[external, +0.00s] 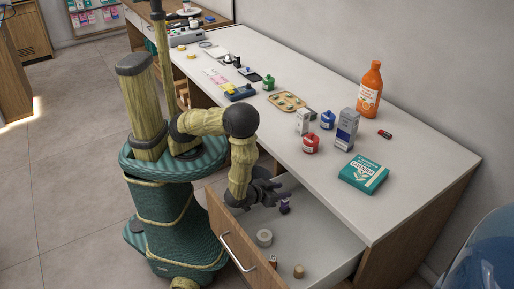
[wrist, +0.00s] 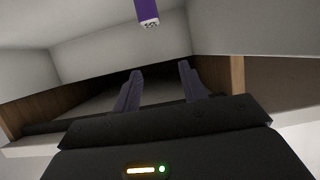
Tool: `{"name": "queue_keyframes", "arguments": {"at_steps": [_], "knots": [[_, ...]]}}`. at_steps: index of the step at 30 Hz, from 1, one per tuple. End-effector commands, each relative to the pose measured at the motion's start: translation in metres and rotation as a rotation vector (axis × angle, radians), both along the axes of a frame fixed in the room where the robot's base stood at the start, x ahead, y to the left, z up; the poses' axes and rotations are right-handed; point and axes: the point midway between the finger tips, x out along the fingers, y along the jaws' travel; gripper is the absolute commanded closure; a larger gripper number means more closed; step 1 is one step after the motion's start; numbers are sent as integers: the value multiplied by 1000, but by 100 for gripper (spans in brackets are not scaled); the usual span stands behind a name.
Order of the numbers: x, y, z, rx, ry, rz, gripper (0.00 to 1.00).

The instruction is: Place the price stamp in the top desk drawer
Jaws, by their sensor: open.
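The top desk drawer (external: 325,235) is pulled open at the counter's front. A small dark purple object (external: 284,206), which looks like the price stamp, is inside the drawer's outline just right of my gripper (external: 272,192). In the wrist view the purple stamp (wrist: 147,10) shows at the top edge, its pale end carrying dark marks. My gripper (wrist: 158,72) is open there, its two fingers apart with nothing between them. The stamp is apart from the fingertips in that view. I cannot tell whether it rests on the drawer floor.
A tape roll (external: 264,238) and a small tan cylinder (external: 298,271) lie in the drawer near its wooden front. The countertop (external: 310,185) above holds a teal box (external: 363,174), a red jar (external: 311,143) and an orange bottle (external: 369,90). The drawer's right part is clear.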

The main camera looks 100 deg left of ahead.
Motion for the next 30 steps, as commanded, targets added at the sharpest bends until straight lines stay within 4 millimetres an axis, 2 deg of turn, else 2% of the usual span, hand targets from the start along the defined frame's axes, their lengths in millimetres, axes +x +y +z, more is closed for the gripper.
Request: {"name": "queue_keyframes", "arguments": {"at_steps": [11,17,20,23,26,30], "knots": [[5,-1,1,-37,14,-9,58],[26,-9,9,-231,113,-91,58],[35,-16,21,-353,194,-180,58],[36,-21,38,-443,280,-282,58],[30,-22,57,-497,367,-384,58],[11,-14,83,-521,489,-512,58]]}}
